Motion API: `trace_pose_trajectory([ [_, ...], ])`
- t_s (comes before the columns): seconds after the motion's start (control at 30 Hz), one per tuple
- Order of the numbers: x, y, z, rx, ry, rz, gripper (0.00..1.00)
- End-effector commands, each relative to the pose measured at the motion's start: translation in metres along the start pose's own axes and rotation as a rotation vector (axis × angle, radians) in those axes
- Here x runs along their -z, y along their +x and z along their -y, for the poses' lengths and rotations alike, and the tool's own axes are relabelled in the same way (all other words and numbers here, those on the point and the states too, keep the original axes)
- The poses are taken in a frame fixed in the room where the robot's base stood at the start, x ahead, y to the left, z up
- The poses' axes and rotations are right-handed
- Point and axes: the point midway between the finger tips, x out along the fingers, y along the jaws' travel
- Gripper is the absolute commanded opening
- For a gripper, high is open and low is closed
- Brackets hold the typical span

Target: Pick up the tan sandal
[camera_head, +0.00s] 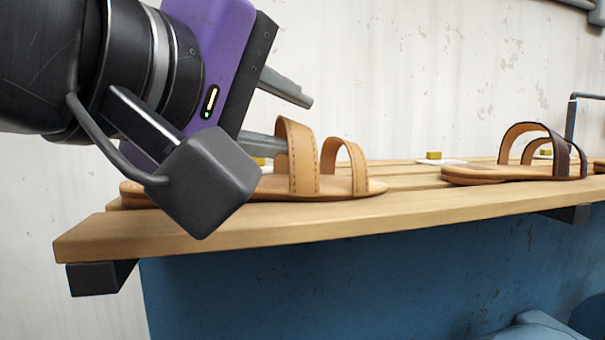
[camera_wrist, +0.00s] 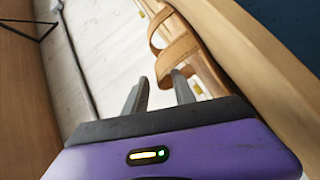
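The tan sandal (camera_head: 335,186) lies sole down on the left part of a slatted wooden shelf (camera_head: 250,226). It has two stitched straps. My gripper (camera_head: 290,120) is at its left strap, with one finger reaching to that strap and the other finger higher up, clear of it. In the wrist view the sandal's straps (camera_wrist: 178,50) show just beyond my gripper (camera_wrist: 160,88). Its two fingers are apart there, and the right fingertip is close to the strap. I cannot tell whether it touches. My wrist hides part of the sandal's left end.
A brown sandal with dark straps (camera_head: 515,170) lies farther right on the shelf. White tags with yellow blocks (camera_head: 434,157) sit along the back. A pale wall (camera_head: 420,70) rises behind, and a blue surface (camera_head: 330,285) is below the shelf.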

Motion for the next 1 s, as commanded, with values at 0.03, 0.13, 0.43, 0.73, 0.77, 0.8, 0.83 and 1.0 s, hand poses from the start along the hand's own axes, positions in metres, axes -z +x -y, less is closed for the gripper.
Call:
trace_pose_trajectory([
  [0.03,-0.0001,0.0038,-0.0001,0.0,0.0,0.001,0.32],
  [0.13,0.0,0.0067,0.0003,0.001,0.0,0.0,0.32],
  [0.43,0.0,0.0064,0.0003,0.0,0.0,0.0,0.06],
  [0.73,0.0002,0.0059,-0.0005,-0.001,0.001,-0.001,0.0],
  [0.77,0.0002,0.0059,-0.0004,-0.001,0.001,-0.001,0.0],
  [0.8,0.0003,0.0059,-0.0005,-0.001,0.001,-0.001,0.0],
  [0.83,0.0004,0.006,-0.0007,-0.001,0.001,-0.001,0.0],
  [1.0,0.0034,0.0078,-0.0057,-0.001,0.0,0.0,0.0],
])
